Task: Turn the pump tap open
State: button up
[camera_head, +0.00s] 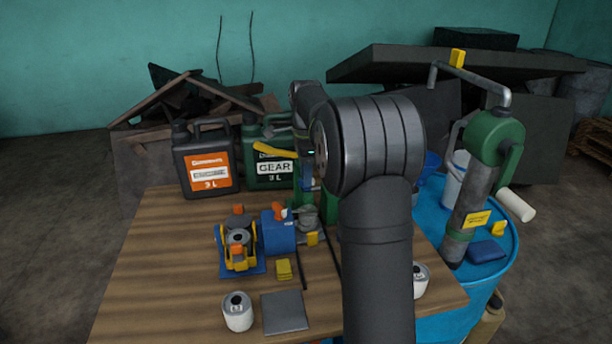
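A blue pump-like unit (277,236) stands on the wooden table (160,255), with a small orange-and-white piece (280,213) on top that may be its tap. A green hand pump (494,140) stands on the blue drum (430,225) at the right. I cannot tell which piece is the tap. My gripper end (308,172) points down behind my arm, above and right of the blue unit. Its fingers are too small and hidden to read.
An orange-labelled black canister (207,160) and a green GEAR canister (270,170) stand at the table's back. A yellow-and-blue device (238,243), white cylinder (237,312), grey plate (284,312) and yellow block (284,269) lie in front. The table's left side is clear.

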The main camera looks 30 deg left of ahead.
jog(key=shift+f, duration=0.55)
grip_shut()
